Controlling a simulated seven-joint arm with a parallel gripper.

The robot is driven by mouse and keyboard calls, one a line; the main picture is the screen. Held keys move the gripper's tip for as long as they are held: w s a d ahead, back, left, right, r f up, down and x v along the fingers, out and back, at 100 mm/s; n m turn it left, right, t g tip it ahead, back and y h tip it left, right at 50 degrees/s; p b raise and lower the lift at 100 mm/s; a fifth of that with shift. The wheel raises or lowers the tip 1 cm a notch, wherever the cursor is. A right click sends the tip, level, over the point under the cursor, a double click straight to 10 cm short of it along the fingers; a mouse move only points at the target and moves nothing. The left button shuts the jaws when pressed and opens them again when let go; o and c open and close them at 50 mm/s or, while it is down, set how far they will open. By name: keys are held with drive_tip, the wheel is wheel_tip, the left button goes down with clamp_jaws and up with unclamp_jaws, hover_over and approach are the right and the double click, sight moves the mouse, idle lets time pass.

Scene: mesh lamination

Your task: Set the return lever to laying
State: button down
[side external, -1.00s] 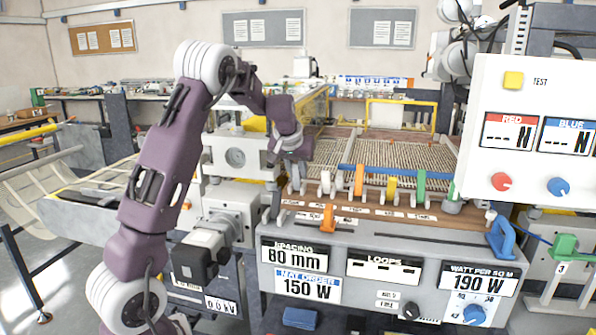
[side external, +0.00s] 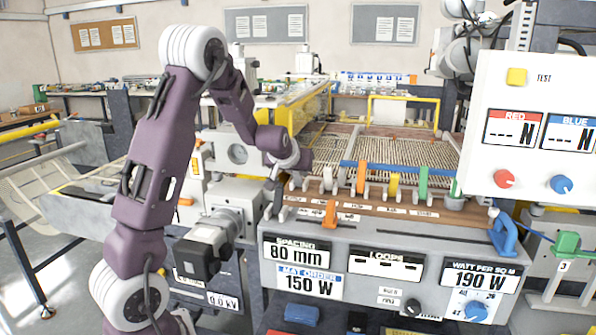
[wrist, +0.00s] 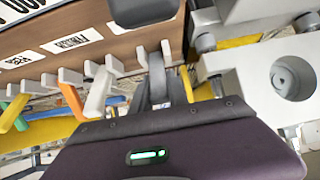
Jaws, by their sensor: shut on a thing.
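My gripper (side external: 273,197) is at the left end of the row of levers on the machine's brown top board (side external: 385,205). In the wrist view my dark grey fingers (wrist: 158,78) are shut on a pale lever, which I take to be the return lever (wrist: 166,52). The fingers hide most of it, so its exact position cannot be read. Pale printed labels (wrist: 70,42) lie on the board beside the levers, too small or turned to read surely.
Neighbouring levers stand close by, including white, orange (side external: 361,178), yellow (side external: 394,186) and green (side external: 423,183) ones. A pale housing with a round recess (wrist: 290,78) is beside the gripper. The front panel carries displays (side external: 297,250) and knobs. A white control box (side external: 530,90) stands at right.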

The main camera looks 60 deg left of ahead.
drive_tip(key=c, duration=1.3)
unclamp_jaws()
drive_tip(key=v, duration=0.5)
drive_tip(key=shift+s+d+r, duration=0.2)
drive_tip(key=shift+d, duration=0.1)
drive_tip(key=shift+s+d+r, duration=0.3)
drive_tip(key=shift+s+r, duration=0.1)
drive_tip(key=shift+s, duration=0.05)
drive_tip(key=s+d+r+m+t+h, duration=0.1)
drive_tip(key=s+d+h, duration=0.1)
drive_tip(key=d, duration=0.5)
drive_tip(key=s+d+r+m+h, duration=0.2)
drive_tip(key=d+h, duration=0.1)
drive_tip(key=d, duration=0.5)
drive_tip(key=s+d+m+g, duration=0.1)
drive_tip(key=s+d+m, duration=0.1)
drive_tip(key=s+d, duration=0.2)
drive_tip(key=s+d+f+m+g+h, duration=0.1)
drive_tip(key=s+d, duration=0.4)
drive_tip(key=s, duration=0.5)
drive_tip(key=s+d+f+m+h, duration=0.1)
drive_tip(key=s+d+m, duration=0.2)
drive_tip(key=s+d, duration=0.2)
drive_tip(key=shift+s+g, duration=0.4)
drive_tip(key=shift+s, duration=0.6)
